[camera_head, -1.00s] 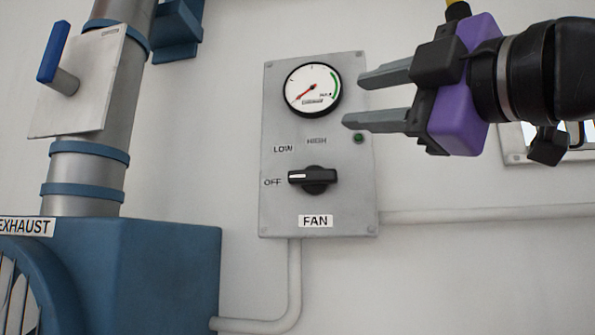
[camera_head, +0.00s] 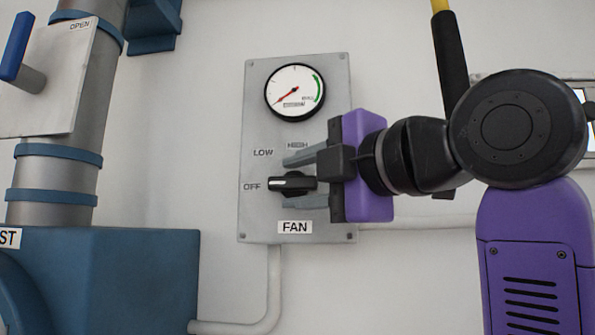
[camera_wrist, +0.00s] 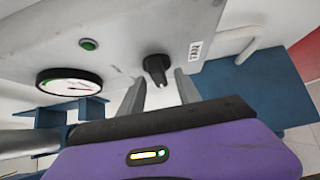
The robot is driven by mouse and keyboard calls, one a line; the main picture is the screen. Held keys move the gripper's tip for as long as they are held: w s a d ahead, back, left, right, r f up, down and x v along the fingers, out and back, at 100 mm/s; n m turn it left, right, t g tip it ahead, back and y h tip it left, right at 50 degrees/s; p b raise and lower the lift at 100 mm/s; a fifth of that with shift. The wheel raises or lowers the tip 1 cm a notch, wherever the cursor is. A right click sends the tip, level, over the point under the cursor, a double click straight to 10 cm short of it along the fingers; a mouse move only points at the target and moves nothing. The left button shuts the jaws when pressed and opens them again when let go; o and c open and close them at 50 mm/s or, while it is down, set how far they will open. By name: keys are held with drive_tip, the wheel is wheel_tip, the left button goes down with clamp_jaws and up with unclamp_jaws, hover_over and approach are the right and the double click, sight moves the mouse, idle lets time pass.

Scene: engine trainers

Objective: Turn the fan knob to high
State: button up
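The black fan knob (camera_head: 292,184) is on the grey fan panel (camera_head: 258,222), with its white mark pointing left at OFF. The LOW label (camera_head: 263,153) is above left of it and the HIGH label (camera_head: 297,145) is above it. My gripper (camera_head: 304,179) is open, with one finger above the knob and one below it in the head view. In the wrist view the knob (camera_wrist: 156,68) shows between and beyond the fingertips of my gripper (camera_wrist: 160,85), with gaps on both sides. I see no contact.
A round gauge (camera_head: 295,92) sits above the knob, its needle at the lower left. A green lamp (camera_wrist: 89,44) shows in the wrist view. The blue exhaust housing (camera_head: 110,280) and a pipe with a blue-handled lever (camera_head: 17,45) stand left.

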drive_tip(key=shift+w+a, duration=0.15)
drive_tip(key=shift+w, duration=0.05)
clamp_jaws()
